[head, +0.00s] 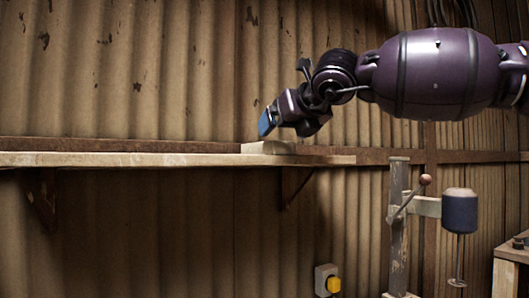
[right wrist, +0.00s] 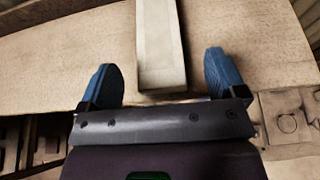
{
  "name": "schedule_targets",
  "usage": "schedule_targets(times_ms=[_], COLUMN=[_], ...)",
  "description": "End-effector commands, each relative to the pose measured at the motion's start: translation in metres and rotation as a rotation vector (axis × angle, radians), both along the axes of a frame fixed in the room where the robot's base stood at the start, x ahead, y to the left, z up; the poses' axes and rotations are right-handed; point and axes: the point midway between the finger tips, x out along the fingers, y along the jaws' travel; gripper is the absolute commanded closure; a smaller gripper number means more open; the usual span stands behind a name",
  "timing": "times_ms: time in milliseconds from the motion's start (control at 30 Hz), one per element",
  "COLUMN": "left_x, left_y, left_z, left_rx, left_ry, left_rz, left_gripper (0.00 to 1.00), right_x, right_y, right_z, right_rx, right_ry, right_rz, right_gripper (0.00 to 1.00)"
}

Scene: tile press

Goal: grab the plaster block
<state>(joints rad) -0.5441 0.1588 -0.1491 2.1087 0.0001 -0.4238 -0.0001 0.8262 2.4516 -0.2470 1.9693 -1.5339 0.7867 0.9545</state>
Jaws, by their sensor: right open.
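The plaster block (head: 268,147) is a pale, off-white bar lying on the wooden shelf (head: 120,160) near the shelf's right part in the head view. In the right wrist view the block (right wrist: 160,45) runs lengthwise away from the camera, between the two blue fingertips. My right gripper (head: 266,123) is just above the block in the head view. In the right wrist view the gripper (right wrist: 165,78) is open, with a gap on each side of the block and no finger seen touching it. My left gripper is not in view.
A wooden post with a lever and dark cylinder, a press-like stand (head: 459,211), is at the lower right. A yellow switch on a grey box (head: 327,281) sits below the shelf. A wooden bench corner (head: 510,272) is at far right. The shelf's left stretch is clear.

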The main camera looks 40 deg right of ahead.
Motion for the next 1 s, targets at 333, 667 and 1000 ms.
schedule_targets(times_ms=[333,667,1000], left_x=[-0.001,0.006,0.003], left_y=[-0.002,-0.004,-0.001], left_z=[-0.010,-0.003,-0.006], left_rx=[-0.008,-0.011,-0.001], left_ry=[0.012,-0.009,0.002], left_rz=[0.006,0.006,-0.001], left_gripper=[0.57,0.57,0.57], right_x=[0.037,0.041,0.041], right_y=[-0.009,-0.010,-0.010], right_z=[-0.024,-0.023,-0.024], right_rx=[0.001,0.001,0.002], right_ry=[0.004,0.000,0.001], right_rz=[-0.001,0.001,0.001], right_gripper=[0.10,0.10,0.58])
